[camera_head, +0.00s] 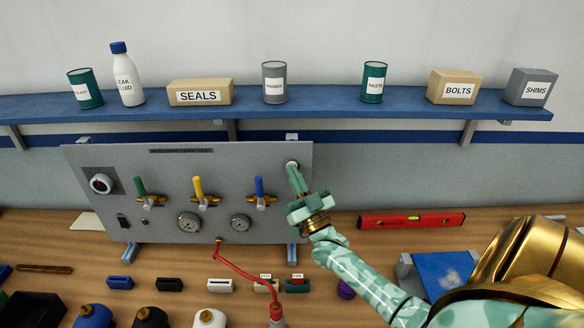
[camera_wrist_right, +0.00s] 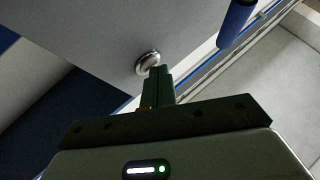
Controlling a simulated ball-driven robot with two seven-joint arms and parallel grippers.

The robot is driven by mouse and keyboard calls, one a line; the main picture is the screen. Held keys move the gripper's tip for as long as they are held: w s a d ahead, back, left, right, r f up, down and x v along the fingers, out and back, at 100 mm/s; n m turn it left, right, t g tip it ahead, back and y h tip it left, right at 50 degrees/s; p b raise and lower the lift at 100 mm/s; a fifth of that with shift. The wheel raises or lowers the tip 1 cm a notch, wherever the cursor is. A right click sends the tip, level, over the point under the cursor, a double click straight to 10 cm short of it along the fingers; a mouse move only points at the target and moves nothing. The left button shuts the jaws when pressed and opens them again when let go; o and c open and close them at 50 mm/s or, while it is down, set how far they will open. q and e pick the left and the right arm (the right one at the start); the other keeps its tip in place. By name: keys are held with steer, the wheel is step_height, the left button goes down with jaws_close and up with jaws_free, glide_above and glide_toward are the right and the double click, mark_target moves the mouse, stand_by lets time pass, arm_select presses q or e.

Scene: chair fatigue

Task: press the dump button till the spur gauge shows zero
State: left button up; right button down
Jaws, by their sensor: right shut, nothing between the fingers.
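A grey panel (camera_head: 120,170) stands on the bench. A round metal button (camera_head: 292,164) sits at its upper right corner; it also shows in the wrist view (camera_wrist_right: 147,62). My right gripper (camera_head: 293,170) is shut and empty, its fingertips right at the button. In the wrist view the fingertips (camera_wrist_right: 159,70) overlap the button's lower edge; I cannot tell whether they touch or press it. Two round gauges, a left one (camera_head: 189,222) and a right one (camera_head: 240,222), sit low on the panel. Their needles and labels are too small to read. My left gripper is out of view.
The panel also has a green-handled valve (camera_head: 140,187), a yellow one (camera_head: 198,187), a blue one (camera_head: 259,187) and a dial (camera_head: 101,184). A red hose (camera_head: 240,268) runs from its bottom. A red level (camera_head: 411,221) lies right. A blue shelf (camera_head: 330,98) hangs above.

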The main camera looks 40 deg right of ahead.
steer(key=shift+s+a+p, duration=0.45)
steer(key=shift+s+a, duration=0.05)
steer(key=shift+s, duration=0.15)
steer(key=shift+s+a+p, duration=1)
steer(key=shift+s+a, duration=0.6)
steer(key=shift+s, duration=0.3)
